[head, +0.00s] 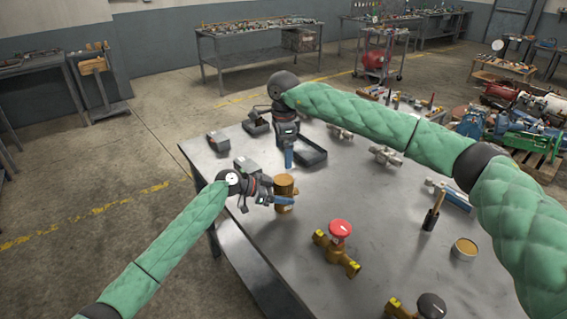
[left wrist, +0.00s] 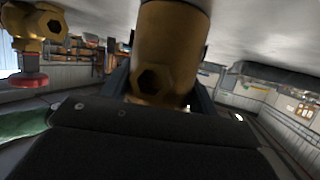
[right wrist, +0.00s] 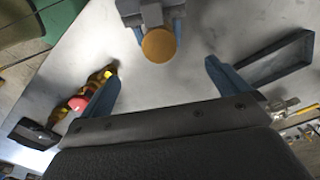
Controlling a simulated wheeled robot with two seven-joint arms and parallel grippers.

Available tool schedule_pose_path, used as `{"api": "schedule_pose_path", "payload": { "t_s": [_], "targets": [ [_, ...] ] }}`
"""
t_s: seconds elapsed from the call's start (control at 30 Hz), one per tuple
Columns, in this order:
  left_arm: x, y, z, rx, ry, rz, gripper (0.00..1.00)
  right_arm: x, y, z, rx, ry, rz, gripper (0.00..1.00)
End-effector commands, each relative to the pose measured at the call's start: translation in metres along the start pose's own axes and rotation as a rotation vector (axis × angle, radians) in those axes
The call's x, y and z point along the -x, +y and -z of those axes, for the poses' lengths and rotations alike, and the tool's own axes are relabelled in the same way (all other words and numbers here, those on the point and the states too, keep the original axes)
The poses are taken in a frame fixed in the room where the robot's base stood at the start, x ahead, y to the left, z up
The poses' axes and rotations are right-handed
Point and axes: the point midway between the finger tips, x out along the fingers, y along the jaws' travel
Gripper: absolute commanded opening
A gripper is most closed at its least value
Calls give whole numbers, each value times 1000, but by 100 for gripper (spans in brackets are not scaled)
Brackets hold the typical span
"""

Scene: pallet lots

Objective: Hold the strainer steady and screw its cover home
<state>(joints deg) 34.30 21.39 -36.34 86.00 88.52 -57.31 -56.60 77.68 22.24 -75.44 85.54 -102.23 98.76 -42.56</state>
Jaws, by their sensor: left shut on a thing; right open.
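The strainer is a brass-brown cylinder (head: 285,186) standing near the table's left edge. My left gripper (head: 280,197) is shut on it, one finger on each side. The left wrist view shows its body (left wrist: 172,45) between the fingers, with a hexagonal opening low on it. In the right wrist view its flat round tan top (right wrist: 159,45) shows. I cannot tell whether this top is the cover or the body. My right gripper (head: 288,158) is open, farther back beside the black tray. In the right wrist view its fingers (right wrist: 162,80) are apart with nothing between them.
The black tray (head: 313,158) lies behind. A red-wheel brass valve (head: 339,249) and black-knob valve (head: 431,306) stand in front. A brush in a holder (head: 432,215), a round tin (head: 465,248) and metal fittings (head: 385,156) sit at right.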

Motion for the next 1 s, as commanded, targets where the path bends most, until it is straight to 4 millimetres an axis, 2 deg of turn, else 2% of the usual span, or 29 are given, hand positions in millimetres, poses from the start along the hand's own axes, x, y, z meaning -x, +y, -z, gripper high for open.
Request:
{"api": "schedule_pose_path", "payload": {
  "t_s": [0.1,0.23,0.67,0.7,0.8,1.0],
  "targets": [
    [0,0,0,1,0,-1,0,19,0,0,1,1,0,100],
    [0,0,0,1,0,-1,0,32,0,0,1,0,1,100],
    [0,1,0,1,0,-1,0,39,0,0,0,0,-1,100],
    [0,0,0,1,0,-1,67,39,0,0,0,0,-1,100],
    [0,0,0,1,0,-1,85,39,0,0,0,0,-1,100],
    [0,0,0,0,0,-1,85,39,0,0,0,0,-1,100]
  ]
}}
